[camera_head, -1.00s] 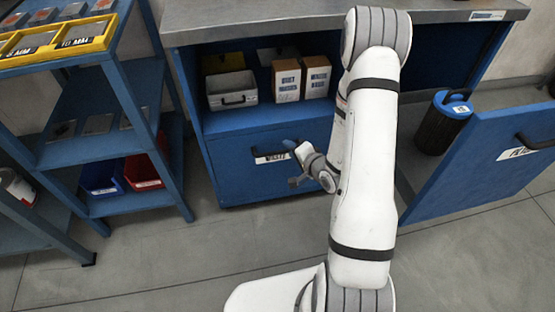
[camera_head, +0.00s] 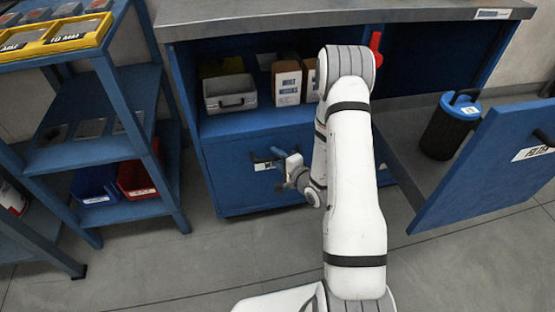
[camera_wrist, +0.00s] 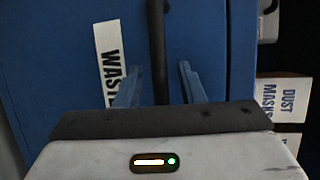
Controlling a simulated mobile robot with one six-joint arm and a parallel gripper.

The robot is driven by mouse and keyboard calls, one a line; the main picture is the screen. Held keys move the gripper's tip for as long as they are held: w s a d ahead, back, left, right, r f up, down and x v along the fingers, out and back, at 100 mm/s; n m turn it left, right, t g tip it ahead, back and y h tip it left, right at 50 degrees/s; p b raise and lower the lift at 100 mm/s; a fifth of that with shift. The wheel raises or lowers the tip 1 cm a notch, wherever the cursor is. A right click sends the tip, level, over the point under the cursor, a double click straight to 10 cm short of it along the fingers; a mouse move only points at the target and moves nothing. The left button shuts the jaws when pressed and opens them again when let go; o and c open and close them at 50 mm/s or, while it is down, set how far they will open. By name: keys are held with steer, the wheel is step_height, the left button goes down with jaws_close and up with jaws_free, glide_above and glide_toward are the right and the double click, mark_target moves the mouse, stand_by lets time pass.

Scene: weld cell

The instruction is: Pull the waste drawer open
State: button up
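The waste drawer (camera_head: 237,183) is a blue front low in the workbench cabinet, and it looks closed. Its dark bar handle (camera_head: 261,159) is partly covered by my gripper (camera_head: 283,160) in the head view. In the wrist view the handle (camera_wrist: 156,45) runs down between my gripper's two blue fingers (camera_wrist: 158,85), with a gap visible on each side. My gripper is open around the handle's line; whether a finger touches it I cannot tell. A white label (camera_wrist: 110,65) reading "WAST" lies left of the handle in the wrist view.
A blue panel labelled as a filter front (camera_head: 490,165) stands pulled out at the right, with a blue-lidded black canister (camera_head: 450,125) behind it. A grey case (camera_head: 230,93) and mask boxes (camera_head: 287,82) sit above the drawer. A blue shelf rack (camera_head: 95,150) stands left. Floor before the drawer is clear.

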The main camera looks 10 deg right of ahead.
steer(key=shift+c, duration=0.3)
jaws_close()
stand_by(0.3)
